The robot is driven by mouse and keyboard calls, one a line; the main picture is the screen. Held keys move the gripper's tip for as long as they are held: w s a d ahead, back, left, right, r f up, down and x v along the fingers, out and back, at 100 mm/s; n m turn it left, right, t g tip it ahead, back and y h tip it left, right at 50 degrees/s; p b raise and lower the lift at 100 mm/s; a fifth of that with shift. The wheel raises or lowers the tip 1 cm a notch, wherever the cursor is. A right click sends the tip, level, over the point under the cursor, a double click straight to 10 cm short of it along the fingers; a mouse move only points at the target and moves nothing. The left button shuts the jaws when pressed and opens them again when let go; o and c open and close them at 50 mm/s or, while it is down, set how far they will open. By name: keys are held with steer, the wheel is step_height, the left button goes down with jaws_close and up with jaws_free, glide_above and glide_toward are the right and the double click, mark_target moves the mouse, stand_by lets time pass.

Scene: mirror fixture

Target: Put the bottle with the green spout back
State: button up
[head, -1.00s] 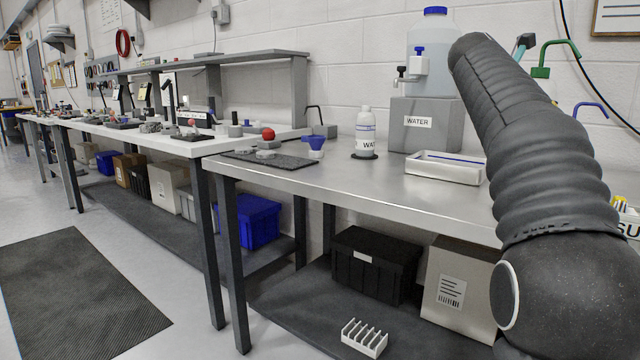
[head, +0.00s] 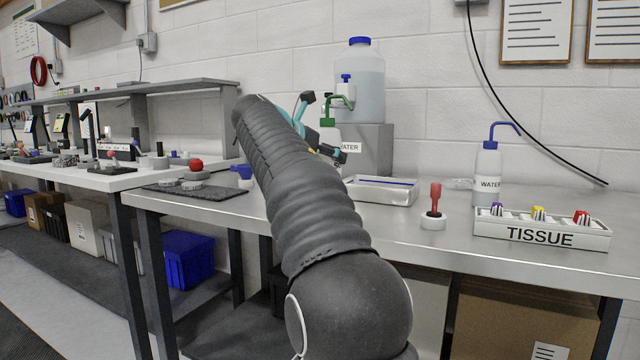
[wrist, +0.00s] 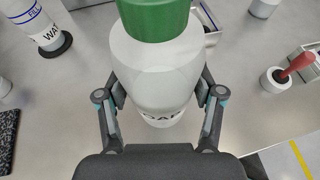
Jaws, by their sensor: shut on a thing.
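The bottle with the green spout (head: 342,101) is upright in the head view, partly hidden by my arm. In the wrist view its green cap (wrist: 155,14) and whitish body (wrist: 155,70) fill the top middle; its dark label is only partly visible. My gripper (wrist: 160,98) is shut on the bottle's body, one finger on each side. In the head view my gripper (head: 320,148) is mostly hidden behind the arm. I cannot tell how far the bottle's base is from the steel bench (head: 400,226).
A blue-spouted water bottle (head: 487,175) stands behind the tissue box (head: 545,232). A red-handled tool (head: 434,200) stands right of the white tray (head: 378,191). A jug (head: 357,80) sits on a grey box. Another white bottle (wrist: 45,38) stands on a black disc (wrist: 62,46).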

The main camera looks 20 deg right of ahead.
steer(key=shift+w+a+f, duration=0.3)
steer(key=shift+a+f, duration=0.05)
steer(key=shift+a, duration=0.25)
steer(key=shift+f+b, duration=1.1)
steer(key=shift+f, duration=0.95)
steer(key=shift+f, duration=0.1)
steer(key=o, duration=0.7)
steer(key=shift+a+r, duration=0.1)
steer(key=shift+r, duration=0.1)
steer(key=p+v, duration=0.1)
steer(key=v, duration=1)
steer(key=shift+s+a+r+p, duration=0.2)
steer(key=shift+a+p, duration=0.05)
steer(key=shift+p, duration=0.1)
